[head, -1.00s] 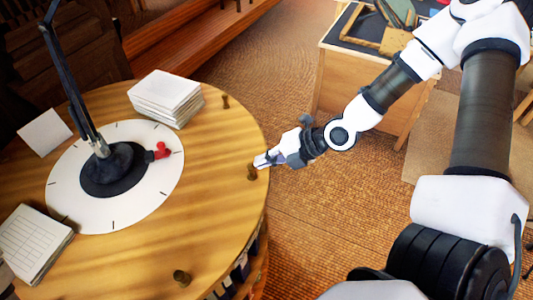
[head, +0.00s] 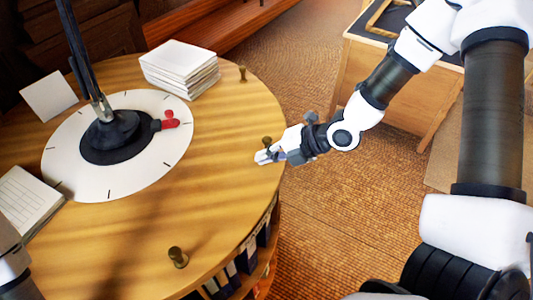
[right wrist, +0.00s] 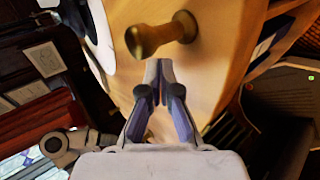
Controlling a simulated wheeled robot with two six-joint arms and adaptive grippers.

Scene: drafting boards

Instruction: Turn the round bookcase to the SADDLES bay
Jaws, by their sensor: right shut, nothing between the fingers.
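The round bookcase (head: 215,190) has a striped wooden top with brass pegs near its rim, and dark spines on shelves below. Its bay lettering is not readable; I cannot pick out SADDLES. My right gripper (head: 262,157) is shut and empty at the right rim, just on the near side of a brass peg (head: 267,142). In the right wrist view, a peg (right wrist: 155,38) lies just ahead of the closed fingertips (right wrist: 158,72); I cannot tell whether they touch. A red pointer (head: 170,120) sticks out over the white dial (head: 140,175). My left gripper is not in view.
A black lamp (head: 110,130) stands mid-dial. A paper stack (head: 182,70), an upright card (head: 48,95) and a notepad (head: 27,200) rest on the top. Other pegs stand at the far rim (head: 242,73) and near rim (head: 178,257). A wooden desk (head: 405,95) stands right; floor between is clear.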

